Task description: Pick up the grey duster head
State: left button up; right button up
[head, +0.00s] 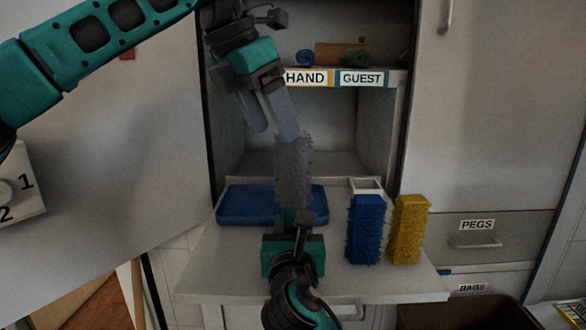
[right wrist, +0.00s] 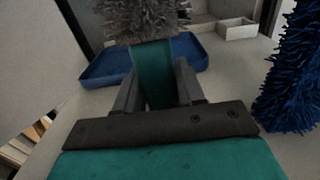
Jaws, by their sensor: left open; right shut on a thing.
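The grey duster head (head: 293,168) stands upright, fuzzy, in the middle of the head view; its lower part shows at the top of the right wrist view (right wrist: 140,18). It sits on a flat teal handle (right wrist: 158,75). My right gripper (head: 293,226) is below the head, shut on that handle; its fingers flank it in the right wrist view (right wrist: 157,88). My left gripper (head: 277,133) points down from above, open. Its fingertips are at the top of the grey head, one overlapping it in the picture; I cannot tell whether they touch.
A blue tray (head: 241,207) lies on the counter (head: 215,268) behind the grey head. A blue duster head (head: 366,230) and a yellow one (head: 408,230) stand to the right, by a small white box (head: 366,185). A labelled shelf (head: 385,78) with rolled cloths hangs in the cabinet above.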

aim_at(295, 141)
pick_arm(q)
jog(key=s+d+r+m+t+y, duration=0.1)
jog(key=d+m+t+y, duration=0.1)
jog(key=m, duration=1.1)
jog(key=s+d+r+m+t+y, duration=0.1)
jog(key=d+m+t+y, duration=0.1)
jog(key=m, duration=1)
jog(key=shift+t, duration=0.3)
jog(key=x, duration=0.6)
jog(key=shift+a+f, duration=0.1)
jog(key=shift+f, duration=0.05)
jog(key=shift+x, duration=2.7)
jog(key=shift+a, duration=0.15)
jog(key=shift+c, duration=0.2)
